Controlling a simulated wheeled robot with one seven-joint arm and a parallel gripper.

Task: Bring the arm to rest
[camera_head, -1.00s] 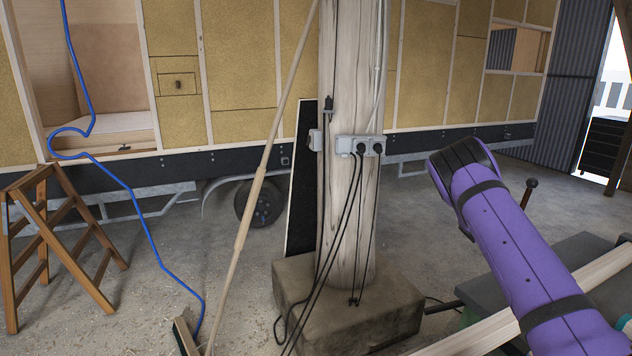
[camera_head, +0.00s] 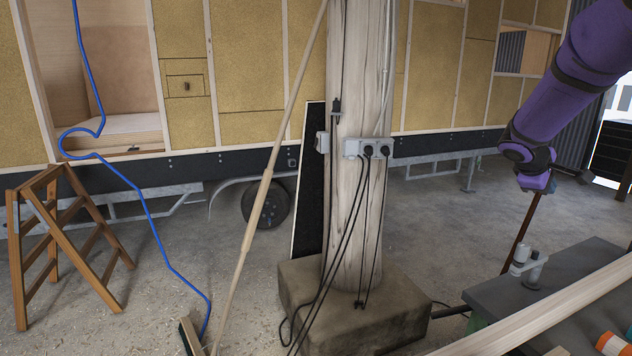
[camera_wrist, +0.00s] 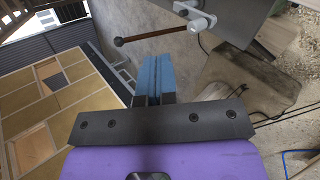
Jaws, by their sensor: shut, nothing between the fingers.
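My purple arm (camera_head: 575,75) shows at the upper right of the head view, in front of the wall and above the workbench. Its lower joint is bent near a brown rod. My gripper (camera_wrist: 152,75) shows in the wrist view, with its two blue fingers together and nothing between them. The fingers point over the floor, away from the bench.
A dark workbench (camera_head: 590,270) bears a long wooden plank (camera_head: 550,315) and grey metal fittings (camera_head: 527,262). A wooden post (camera_head: 355,210) with cables stands in the middle. A wooden trestle (camera_head: 62,245) stands at left. Floor between post and bench is mostly clear.

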